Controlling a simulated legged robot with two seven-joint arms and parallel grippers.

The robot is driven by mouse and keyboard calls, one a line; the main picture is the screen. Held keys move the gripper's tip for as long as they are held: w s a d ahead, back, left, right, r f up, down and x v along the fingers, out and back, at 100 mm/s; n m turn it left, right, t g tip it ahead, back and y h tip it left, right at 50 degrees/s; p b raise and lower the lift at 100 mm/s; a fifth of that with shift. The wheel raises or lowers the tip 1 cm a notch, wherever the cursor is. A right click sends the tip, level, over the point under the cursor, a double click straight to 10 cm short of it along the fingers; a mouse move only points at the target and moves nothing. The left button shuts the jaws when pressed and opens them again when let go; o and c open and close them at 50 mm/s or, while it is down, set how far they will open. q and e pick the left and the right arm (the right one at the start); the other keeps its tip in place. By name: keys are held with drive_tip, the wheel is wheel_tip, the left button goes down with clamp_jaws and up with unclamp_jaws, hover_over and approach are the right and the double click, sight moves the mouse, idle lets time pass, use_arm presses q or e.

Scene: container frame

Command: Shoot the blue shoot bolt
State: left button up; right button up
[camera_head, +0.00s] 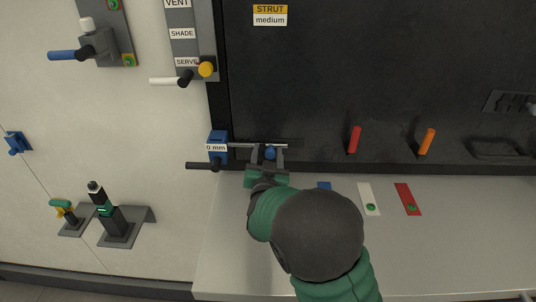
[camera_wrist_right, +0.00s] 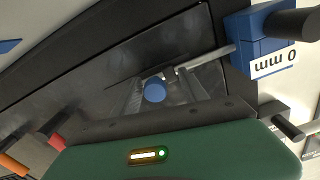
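The blue shoot bolt has a blue block (camera_head: 217,147) labelled "0 mm" at the left end of a metal rod on the dark panel's lower left edge. A round blue knob (camera_head: 270,153) shows along the rod, to the right of the block. My right gripper (camera_head: 269,150) reaches up to the rod with its fingers on either side of the knob. It looks open, with gaps beside the knob. In the right wrist view the knob (camera_wrist_right: 154,90) lies between the fingers, and the block (camera_wrist_right: 262,38) is at upper right. My left gripper is out of view.
A dark bar handle (camera_head: 204,166) sticks out below the block. Red (camera_head: 354,140) and orange (camera_head: 427,142) handles stand on the panel to the right. A light counter (camera_head: 450,245) with coloured labels lies below; my right arm crosses it.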

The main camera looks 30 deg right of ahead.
drive_tip(key=shift+s+r, duration=0.1)
drive_tip(key=shift+s, duration=0.05)
drive_tip(key=shift+s+a, duration=0.1)
drive_tip(key=shift+s, duration=0.1)
drive_tip(key=b+v, duration=0.9)
drive_tip(key=v, duration=0.7)
drive_tip(key=shift+b, duration=0.4)
drive_tip(key=shift+a, duration=0.15)
drive_tip(key=shift+a, duration=0.1)
